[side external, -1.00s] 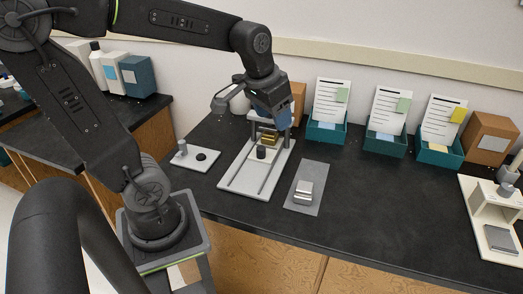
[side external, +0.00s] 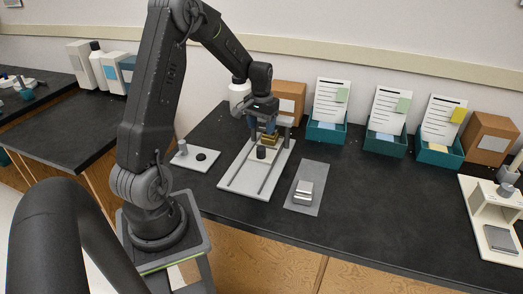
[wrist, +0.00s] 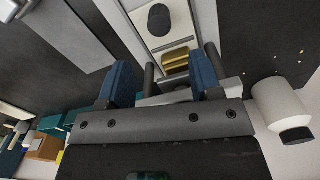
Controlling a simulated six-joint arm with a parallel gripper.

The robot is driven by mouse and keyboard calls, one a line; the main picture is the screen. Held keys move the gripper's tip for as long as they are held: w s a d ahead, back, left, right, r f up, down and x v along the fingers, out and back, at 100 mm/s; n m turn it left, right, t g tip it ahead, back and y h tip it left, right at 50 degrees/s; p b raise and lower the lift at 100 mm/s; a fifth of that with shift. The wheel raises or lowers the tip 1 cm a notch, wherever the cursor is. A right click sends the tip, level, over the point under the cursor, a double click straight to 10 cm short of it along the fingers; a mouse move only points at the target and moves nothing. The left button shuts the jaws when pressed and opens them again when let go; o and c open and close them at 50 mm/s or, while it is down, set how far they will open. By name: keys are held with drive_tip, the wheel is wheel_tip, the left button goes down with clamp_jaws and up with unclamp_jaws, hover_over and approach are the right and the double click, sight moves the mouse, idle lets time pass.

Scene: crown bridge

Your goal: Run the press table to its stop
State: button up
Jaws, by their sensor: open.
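The press (side external: 238,188) is a pale base plate with two dark rails and an upright frame at its far end. Its small pale table between the rails carries a black knob (side external: 261,153), which also shows at the top of the wrist view (wrist: 159,18). A gold block (side external: 269,140) is just beyond the knob, near the frame; it shows between my fingers in the wrist view (wrist: 175,62). My gripper (side external: 262,127) is over the far end of the press, pointing down. Its blue fingers are apart in the wrist view (wrist: 163,80), with nothing held. The gripper partly hides the frame.
A grey mat (side external: 316,174) with a silver block (side external: 304,191) lies right of the press. A small plate (side external: 190,161) with a post lies left. A white bottle (side external: 239,93) stands close behind my gripper. Teal trays (side external: 325,136) line the back.

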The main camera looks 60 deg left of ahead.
sight(261, 148)
wheel_tip(261, 148, down, 10)
idle(0.4)
drive_tip(key=c, duration=0.9)
drive_tip(key=s+d, duration=0.7)
drive_tip(key=d, duration=0.1)
drive_tip(key=shift+s, duration=0.35)
drive_tip(key=shift+a, duration=0.1)
drive_tip(key=o, duration=0.9)
drive_tip(key=shift+r, duration=0.1)
